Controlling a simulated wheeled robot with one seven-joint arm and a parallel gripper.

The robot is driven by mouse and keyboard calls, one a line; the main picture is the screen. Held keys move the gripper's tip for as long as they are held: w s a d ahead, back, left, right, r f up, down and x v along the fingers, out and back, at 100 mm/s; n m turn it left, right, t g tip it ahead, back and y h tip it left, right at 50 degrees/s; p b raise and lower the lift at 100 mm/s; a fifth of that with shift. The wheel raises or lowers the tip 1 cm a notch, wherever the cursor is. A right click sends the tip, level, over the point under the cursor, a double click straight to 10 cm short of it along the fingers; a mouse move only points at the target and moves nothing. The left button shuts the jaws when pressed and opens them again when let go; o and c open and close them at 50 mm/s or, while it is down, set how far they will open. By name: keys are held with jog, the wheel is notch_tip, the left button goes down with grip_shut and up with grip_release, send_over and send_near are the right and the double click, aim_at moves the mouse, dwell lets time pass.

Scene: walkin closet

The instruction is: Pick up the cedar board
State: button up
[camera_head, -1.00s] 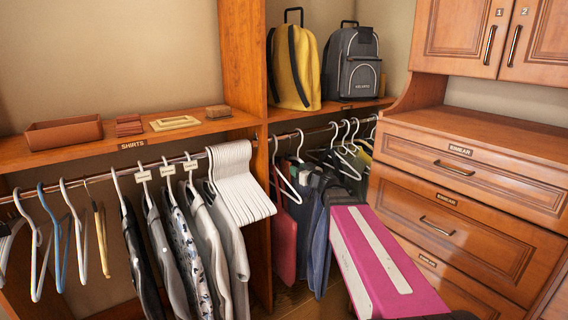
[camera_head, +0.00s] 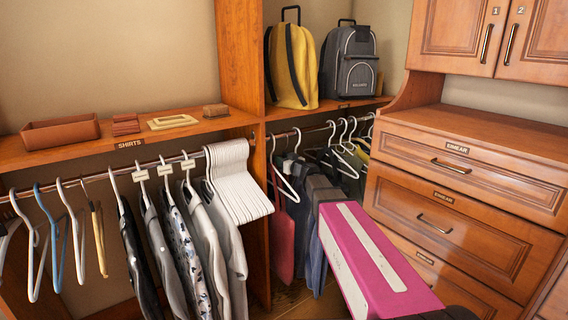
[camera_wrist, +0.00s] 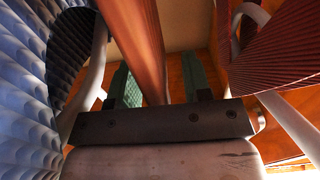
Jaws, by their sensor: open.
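No thing can be surely told as the cedar board. A tan upright piece (camera_head: 380,83) shows at the right edge of the grey backpack on the upper shelf, mostly hidden. A small reddish-brown stack (camera_head: 126,124) and a flat light-wood frame (camera_head: 172,122) lie on the left shelf. My gripper (camera_wrist: 160,88) shows in the wrist view with two green fingers apart. A long reddish-brown wooden piece (camera_wrist: 138,35) runs up the picture between and beyond them; contact with it cannot be told. In the head view the gripper is hidden beyond my magenta arm.
White hangers (camera_head: 238,183) and clothes (camera_head: 190,235) crowd the lower rails. In the wrist view, blue quilted cloth (camera_wrist: 25,90) and dark red ribbed cloth (camera_wrist: 285,50) flank my gripper closely. A yellow backpack (camera_head: 291,65) stands on the upper shelf. Drawers (camera_head: 440,220) stand at right.

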jog(key=shift+c, duration=0.3)
grip_shut()
jog(key=shift+r, duration=0.15)
